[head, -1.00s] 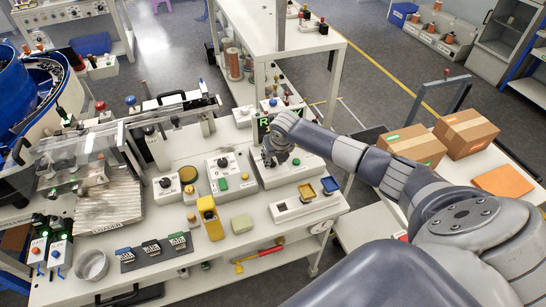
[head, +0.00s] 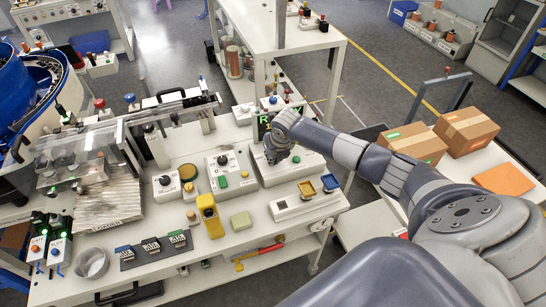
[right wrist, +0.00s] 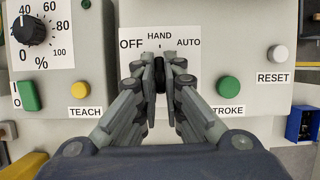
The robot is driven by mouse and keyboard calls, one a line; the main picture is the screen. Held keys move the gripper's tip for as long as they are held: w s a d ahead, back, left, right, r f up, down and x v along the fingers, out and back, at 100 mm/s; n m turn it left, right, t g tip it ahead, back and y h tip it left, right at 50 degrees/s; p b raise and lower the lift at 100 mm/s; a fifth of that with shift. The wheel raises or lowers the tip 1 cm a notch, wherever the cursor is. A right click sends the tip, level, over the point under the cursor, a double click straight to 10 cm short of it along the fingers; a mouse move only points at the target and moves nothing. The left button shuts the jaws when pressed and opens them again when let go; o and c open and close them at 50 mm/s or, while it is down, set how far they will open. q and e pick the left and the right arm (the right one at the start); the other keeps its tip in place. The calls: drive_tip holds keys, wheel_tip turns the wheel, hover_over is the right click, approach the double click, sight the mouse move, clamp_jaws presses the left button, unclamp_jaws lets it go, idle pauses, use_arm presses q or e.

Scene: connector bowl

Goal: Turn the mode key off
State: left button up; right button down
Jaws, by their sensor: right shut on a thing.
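The mode key (right wrist: 160,72) is a dark key on a light grey control box, on a white plate marked OFF, HAND and AUTO. My right gripper (right wrist: 160,66) is shut on it, with its two fingers upright beneath the HAND label. The key is mostly hidden between the fingers, and it seems to point towards HAND. In the head view my right gripper (head: 276,152) reaches down onto the control box (head: 304,166) on the bench, and it covers the key there. My left gripper is not in view.
A yellow device (head: 209,216) stands at the bench front. Cardboard boxes (head: 412,145) sit at right.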

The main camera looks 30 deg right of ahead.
drive_tip(key=shift+d+f+n+b, duration=0.1)
drive_tip(key=shift+f+n+b, duration=0.1)
drive_tip(key=shift+n+b, duration=0.4)
drive_tip(key=n+y+b, duration=0.2)
drive_tip(key=n+b, duration=0.3)
drive_tip(key=b, duration=0.2)
drive_tip(key=shift+d, duration=0.15)
drive_tip(key=shift+r+n+y+b, duration=0.15)
drive_tip(key=shift+n+y+b, duration=0.45)
drive_tip(key=shift+n+b, duration=0.55)
drive_tip(key=shift+g, duration=0.3)
drive_tip(key=c, duration=1.7)
unclamp_jaws()
drive_tip(key=v, duration=1.2)
